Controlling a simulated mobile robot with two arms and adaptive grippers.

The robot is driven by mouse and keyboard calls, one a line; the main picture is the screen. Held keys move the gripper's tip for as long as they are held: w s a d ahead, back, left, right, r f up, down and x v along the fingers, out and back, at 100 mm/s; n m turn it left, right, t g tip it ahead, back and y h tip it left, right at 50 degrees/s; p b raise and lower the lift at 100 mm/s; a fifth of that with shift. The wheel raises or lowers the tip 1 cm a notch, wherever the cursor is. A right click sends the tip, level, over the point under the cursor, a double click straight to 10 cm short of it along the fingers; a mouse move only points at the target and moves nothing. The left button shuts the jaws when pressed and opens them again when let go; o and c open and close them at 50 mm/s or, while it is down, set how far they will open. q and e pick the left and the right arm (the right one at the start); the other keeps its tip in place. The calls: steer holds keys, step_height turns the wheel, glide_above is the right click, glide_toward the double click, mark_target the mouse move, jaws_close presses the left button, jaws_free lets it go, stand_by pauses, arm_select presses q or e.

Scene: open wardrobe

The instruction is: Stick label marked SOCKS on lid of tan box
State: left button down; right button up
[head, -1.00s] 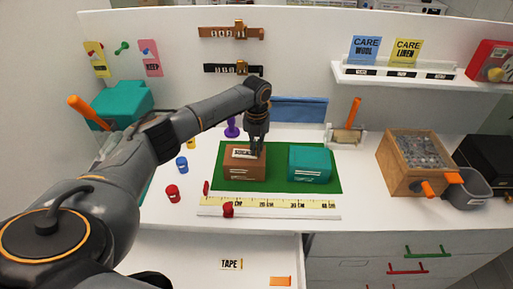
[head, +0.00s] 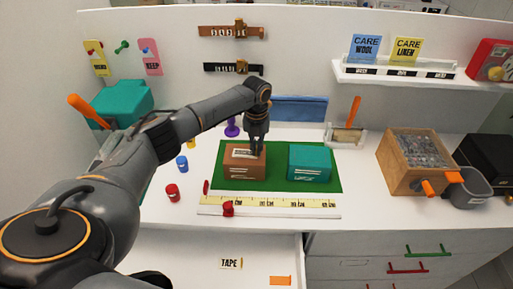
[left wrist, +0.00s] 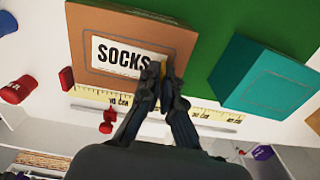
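The tan box (head: 245,171) stands on the green mat (head: 278,186), left of the teal box. The white SOCKS label (left wrist: 122,56) is at the lid of the tan box (left wrist: 150,22) in the left wrist view, largely over an outlined area there. It looks flat and close to the lid; whether it touches everywhere I cannot tell. My left gripper (head: 256,153) points down over the lid. In the left wrist view its fingers (left wrist: 166,82) come together at the label's right end, around a small yellow bit, and hide that end. My right gripper is not in view.
The teal box (head: 309,163) stands close to the right on the mat. A yellow ruler strip (head: 270,203) with a red slider (head: 228,209) lies in front. Red (head: 172,193) and blue (head: 182,164) pots stand left. An open drawer below holds a TAPE card (head: 230,263).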

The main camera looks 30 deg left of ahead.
arm_select(q)
steer(key=shift+f, duration=0.15)
steer(key=c, duration=0.9)
jaws_free()
steer(key=shift+o, duration=0.2)
steer(key=shift+r+p, duration=3.1)
steer(key=shift+r, duration=0.45)
